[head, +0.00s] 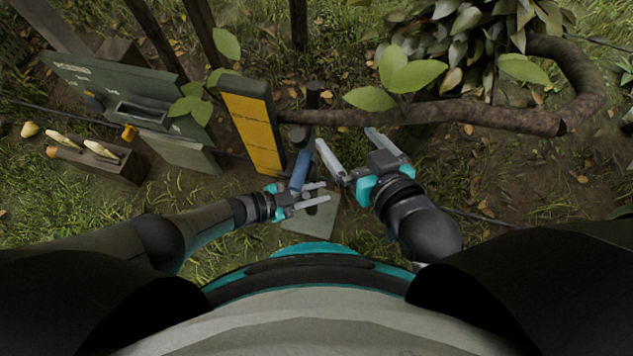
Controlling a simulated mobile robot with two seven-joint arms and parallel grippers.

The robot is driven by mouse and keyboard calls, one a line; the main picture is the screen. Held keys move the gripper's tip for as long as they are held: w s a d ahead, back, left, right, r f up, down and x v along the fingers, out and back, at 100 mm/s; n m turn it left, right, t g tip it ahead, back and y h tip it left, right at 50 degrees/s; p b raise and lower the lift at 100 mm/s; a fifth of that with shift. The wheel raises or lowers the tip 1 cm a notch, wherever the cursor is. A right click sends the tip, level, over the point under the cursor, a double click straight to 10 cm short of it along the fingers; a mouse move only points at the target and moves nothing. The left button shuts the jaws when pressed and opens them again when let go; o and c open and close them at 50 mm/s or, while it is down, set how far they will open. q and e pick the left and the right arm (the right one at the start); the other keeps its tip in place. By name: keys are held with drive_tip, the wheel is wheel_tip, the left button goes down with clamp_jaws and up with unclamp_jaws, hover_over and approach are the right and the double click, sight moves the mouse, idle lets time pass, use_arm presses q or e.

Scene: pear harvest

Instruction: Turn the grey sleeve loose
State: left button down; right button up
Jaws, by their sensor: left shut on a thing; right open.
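A dark grey, short cylinder (298,134), possibly the grey sleeve, sits at the upper end of a blue tube (301,168) beside the post. My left gripper (321,194) is at the lower end of the blue tube, with its fingers closed around it; the exact contact is hard to see. My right gripper (349,152) is open and empty, just right of the blue tube, one finger close to it.
A yellow-faced board (252,125) stands close on the left. A green-grey panel (85,80) and a wooden block (95,160) with pale fruit are farther left. A thick branch (450,114) with leaves crosses behind the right gripper. A grey plate (305,226) lies below the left gripper.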

use_arm(q)
drive_tip(key=shift+f+m+t+y+p, duration=0.15)
drive_tip(key=shift+f+m+y+p, duration=0.25)
drive_tip(key=shift+y+p, duration=0.55)
drive_tip(key=shift+f+m+t+y+p, duration=0.1)
drive_tip(key=shift+f+m+y+p, duration=0.25)
drive_tip(key=shift+y+p, duration=0.6)
drive_tip(key=shift+f+m+t+y+p, duration=0.15)
drive_tip(key=shift+f+m+y+p, duration=0.25)
drive_tip(key=shift+y+p, duration=0.5)
use_arm(e)
drive_tip(key=s+d+f+g+h, duration=0.2)
drive_tip(key=s+d+g+h, duration=0.2)
drive_tip(key=d+g, duration=0.3)
drive_tip(key=shift+s+d+f+m, duration=0.15)
drive_tip(key=shift+s+d+m, duration=0.15)
drive_tip(key=shift+s+d, duration=0.45)
use_arm(q)
drive_tip(key=shift+r, duration=0.1)
drive_tip(key=c, duration=1)
unclamp_jaws()
